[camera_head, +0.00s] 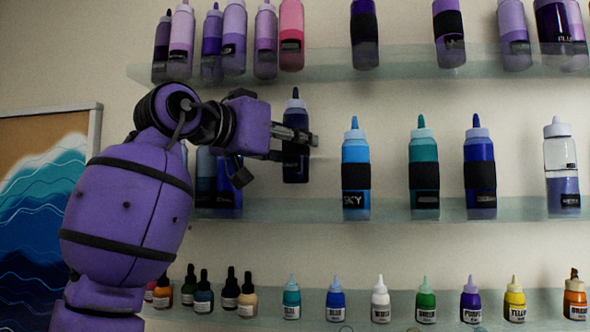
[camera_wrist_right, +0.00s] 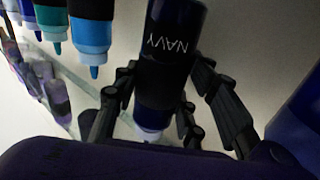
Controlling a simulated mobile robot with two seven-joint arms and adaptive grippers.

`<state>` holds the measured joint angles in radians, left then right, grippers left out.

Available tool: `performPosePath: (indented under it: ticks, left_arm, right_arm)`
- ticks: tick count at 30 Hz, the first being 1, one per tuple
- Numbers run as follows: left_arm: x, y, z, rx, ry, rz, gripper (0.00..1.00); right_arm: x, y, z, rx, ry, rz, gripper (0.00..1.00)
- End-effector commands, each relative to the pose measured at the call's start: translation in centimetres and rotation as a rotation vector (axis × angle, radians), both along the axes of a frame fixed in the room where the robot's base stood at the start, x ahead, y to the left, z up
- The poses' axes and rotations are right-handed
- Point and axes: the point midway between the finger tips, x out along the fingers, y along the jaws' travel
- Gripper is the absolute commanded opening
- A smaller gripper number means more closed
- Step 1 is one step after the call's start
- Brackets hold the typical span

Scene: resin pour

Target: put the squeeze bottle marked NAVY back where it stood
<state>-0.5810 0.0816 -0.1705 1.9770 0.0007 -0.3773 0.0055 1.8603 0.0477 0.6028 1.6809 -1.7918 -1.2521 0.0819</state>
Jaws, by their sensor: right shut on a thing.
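The dark navy squeeze bottle (camera_head: 296,172) is upright in the head view, its base a little above the middle shelf's glass. My right gripper (camera_head: 306,137) is shut around its upper body, and the fingers hide part of it. In the right wrist view, the bottle (camera_wrist_right: 165,88) appears upside down between the fingers, with the NAVY label readable on its dark band. The middle glass shelf (camera_head: 297,208) has a bare stretch below the bottle. My left gripper is not in view.
Right of the gap stand a SKY bottle (camera_head: 355,165), a teal bottle (camera_head: 423,160) and a blue bottle (camera_head: 479,160). Dark blue bottles (camera_head: 228,185) stand to the left, partly behind my arm. Bottles line the upper shelf (camera_head: 400,62); small ones fill the lower shelf.

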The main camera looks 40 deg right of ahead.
Motion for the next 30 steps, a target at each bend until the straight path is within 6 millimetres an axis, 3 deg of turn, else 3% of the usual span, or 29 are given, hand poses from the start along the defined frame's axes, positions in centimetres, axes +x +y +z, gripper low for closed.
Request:
performPosePath:
  ticks: [14,28,29,30]
  left_arm:
    - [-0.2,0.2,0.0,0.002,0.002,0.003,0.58]
    - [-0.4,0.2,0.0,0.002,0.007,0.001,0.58]
    - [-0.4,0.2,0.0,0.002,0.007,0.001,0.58]
    - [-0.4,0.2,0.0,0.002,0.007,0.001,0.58]
  right_arm:
    - [0.2,0.2,-5.4,0.001,0.005,0.003,0.13]
    - [0.4,-0.2,-6.4,-0.001,0.005,0.002,0.13]
    - [0.4,-0.2,-6.4,0.000,0.005,0.003,0.42]
    - [0.4,-0.2,-6.4,0.000,0.005,0.003,0.48]
